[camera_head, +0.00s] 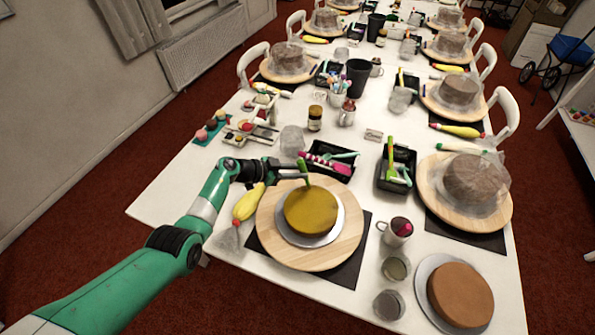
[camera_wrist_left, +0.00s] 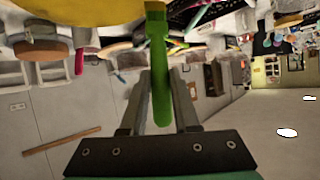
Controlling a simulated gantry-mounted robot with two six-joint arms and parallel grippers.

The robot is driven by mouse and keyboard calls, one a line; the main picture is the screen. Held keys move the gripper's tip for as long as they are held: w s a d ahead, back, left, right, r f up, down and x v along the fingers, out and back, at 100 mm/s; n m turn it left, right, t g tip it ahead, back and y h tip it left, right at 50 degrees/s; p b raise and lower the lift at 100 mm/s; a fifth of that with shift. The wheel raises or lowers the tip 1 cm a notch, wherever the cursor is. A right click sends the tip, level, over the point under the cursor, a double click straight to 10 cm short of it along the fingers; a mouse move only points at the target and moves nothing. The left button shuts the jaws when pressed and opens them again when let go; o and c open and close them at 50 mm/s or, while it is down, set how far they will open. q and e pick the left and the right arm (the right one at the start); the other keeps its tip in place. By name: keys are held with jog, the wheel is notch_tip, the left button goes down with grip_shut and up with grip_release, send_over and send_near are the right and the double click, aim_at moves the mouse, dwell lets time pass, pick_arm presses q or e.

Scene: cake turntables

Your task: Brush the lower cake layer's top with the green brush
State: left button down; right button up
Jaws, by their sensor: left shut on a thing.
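The lower cake layer (camera_head: 311,213), round with a yellow-brown top, sits on a silver board on the wooden turntable (camera_head: 265,222). My left gripper (camera_head: 302,176) is shut on the green brush (camera_head: 303,168) at the far edge of this cake. The brush's lower end is at the cake top near that edge; I cannot tell if it touches. In the left wrist view the green brush (camera_wrist_left: 160,75) stands between the fingers, with its far end against the yellow cake (camera_wrist_left: 60,14). My right gripper is not in view.
A second brown cake layer (camera_head: 461,294) is on a plate at lower right. A yellow piping bag (camera_head: 248,203) lies left of the turntable. A mug (camera_head: 398,232), glasses (camera_head: 389,304) and black tool trays (camera_head: 397,168) stand close by. A covered cake (camera_head: 476,180) stands at right.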

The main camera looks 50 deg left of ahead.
pick_arm(q)
jog(key=shift+f, duration=0.4)
dwell(0.7)
